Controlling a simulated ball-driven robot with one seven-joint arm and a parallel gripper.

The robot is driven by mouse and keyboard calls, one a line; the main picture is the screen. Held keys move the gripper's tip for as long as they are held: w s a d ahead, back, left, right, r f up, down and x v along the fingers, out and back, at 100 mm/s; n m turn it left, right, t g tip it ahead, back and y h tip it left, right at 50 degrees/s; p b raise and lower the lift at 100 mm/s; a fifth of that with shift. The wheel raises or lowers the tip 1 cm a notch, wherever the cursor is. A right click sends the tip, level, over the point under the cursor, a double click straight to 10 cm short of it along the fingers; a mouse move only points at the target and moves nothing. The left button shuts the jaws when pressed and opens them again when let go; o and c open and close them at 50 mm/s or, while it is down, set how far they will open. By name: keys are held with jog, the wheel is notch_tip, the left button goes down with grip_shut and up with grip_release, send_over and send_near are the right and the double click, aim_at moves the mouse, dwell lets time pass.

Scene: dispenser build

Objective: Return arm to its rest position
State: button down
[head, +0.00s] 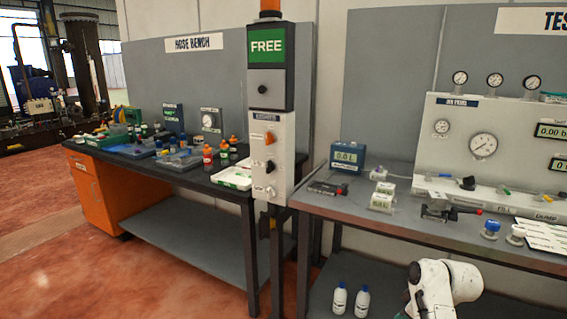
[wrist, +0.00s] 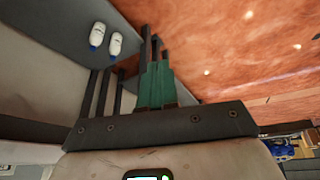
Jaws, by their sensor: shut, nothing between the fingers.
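My arm, white with dark joints, shows at the bottom right of the head view, in front of the test bench (head: 390,227). My gripper (wrist: 154,85) shows in the wrist view with its green fingers together and nothing between them. In the head view the gripper is mostly cut off by the bottom edge. The fingers point toward open red floor and dark bench legs, touching nothing that I can see.
Two white bottles with blue caps (head: 340,299) (head: 362,300) stand on the lower shelf left of my arm; they also show in the wrist view (wrist: 97,36). A grey post with a FREE sign (head: 266,47) stands between the benches. The floor (head: 180,285) at left is clear.

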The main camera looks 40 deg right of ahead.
jog(key=s+a+f+g, duration=0.1)
jog(key=s+a+f, duration=0.2)
jog(key=a, duration=0.7)
jog(key=s+a+f+g, duration=0.15)
jog(key=a+f, duration=0.25)
jog(key=a, duration=0.6)
jog(key=s+a+m+g, duration=0.1)
jog(key=s+a, duration=0.8)
jog(key=s, duration=0.2)
jog(key=shift+s+a+r, duration=0.2)
jog(key=shift+s+r, duration=0.15)
